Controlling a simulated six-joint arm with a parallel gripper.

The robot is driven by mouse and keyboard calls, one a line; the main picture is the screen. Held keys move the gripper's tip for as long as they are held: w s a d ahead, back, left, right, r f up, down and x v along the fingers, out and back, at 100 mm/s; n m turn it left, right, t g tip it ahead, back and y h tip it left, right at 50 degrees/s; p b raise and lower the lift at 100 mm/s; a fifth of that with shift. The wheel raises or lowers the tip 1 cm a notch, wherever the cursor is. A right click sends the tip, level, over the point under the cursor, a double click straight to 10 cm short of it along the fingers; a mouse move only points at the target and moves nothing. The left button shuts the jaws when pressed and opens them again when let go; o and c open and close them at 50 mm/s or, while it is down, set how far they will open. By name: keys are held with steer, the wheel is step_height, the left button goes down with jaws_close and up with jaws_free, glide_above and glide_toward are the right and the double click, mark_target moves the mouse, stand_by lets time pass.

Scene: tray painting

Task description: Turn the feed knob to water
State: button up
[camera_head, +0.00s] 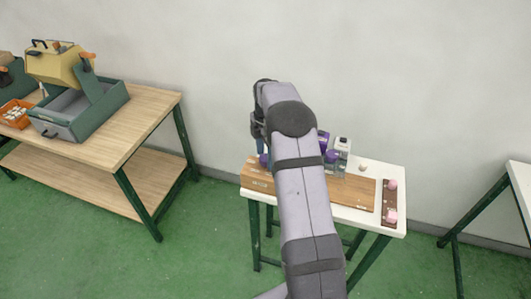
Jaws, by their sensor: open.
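My arm reaches over the small white-topped table (385,171) and covers much of it. My gripper (262,150) shows only in part, at the left side of my arm's far end, above the left part of the wooden board (355,190). Its fingertips are too small and hidden to see clearly; no held thing shows. Purple and clear upright parts (342,150) stand at the back of the board, just right of my arm. I cannot make out a feed knob or its setting; it may be hidden behind my arm.
A dark strip (389,205) with pink round pieces lies at the table's right end. A small pale round thing (362,168) lies behind the board. A wooden bench (150,110) at left carries a green-grey machine (85,118) and an orange bin (14,114). Another table (520,180) stands at right.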

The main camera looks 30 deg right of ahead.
steer(key=c, duration=1.1)
steer(key=shift+o, duration=0.2)
